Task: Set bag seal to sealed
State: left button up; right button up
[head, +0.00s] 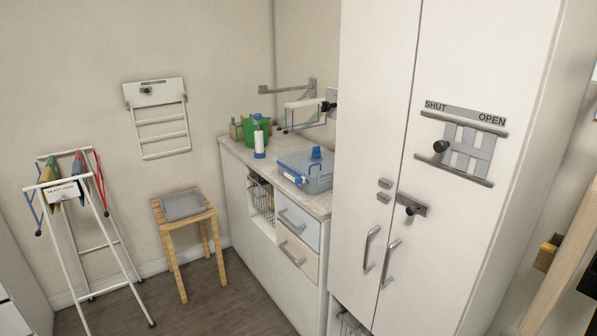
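No thing in the head view is clearly readable as the bag seal. A flat grey item (183,206), possibly a bag, lies on the wooden stool (170,228); no seal on it can be made out. Colored bags or cloths (78,167) hang in the white folding frame (88,212) at the left, which carries a small label. Whether any of these has a seal, and its state, cannot be told. Neither of my grippers is in view.
A counter (240,152) holds a blue-grey box (306,172), a green container (256,133) and a white bottle (259,145). A tall white cabinet (450,50) has a SHUT/OPEN slider (464,147). The floor (215,300) is clear in front of the stool.

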aim_at(300, 180)
jog(key=i+j+z, duration=0.1)
jog(key=i+j, duration=0.25)
jog(key=i+j+z, duration=0.1)
jog(key=i+j, duration=0.2)
jog(key=i+j+z, duration=0.1)
jog(key=i+j, duration=0.2)
jog(key=j, duration=0.2)
jog(key=i+j+z, duration=0.1)
jog(key=i+j, duration=0.2)
jog(key=j, duration=0.15)
jog(key=i+j+z, duration=0.1)
jog(key=i+j, duration=0.15)
jog(key=j, duration=0.2)
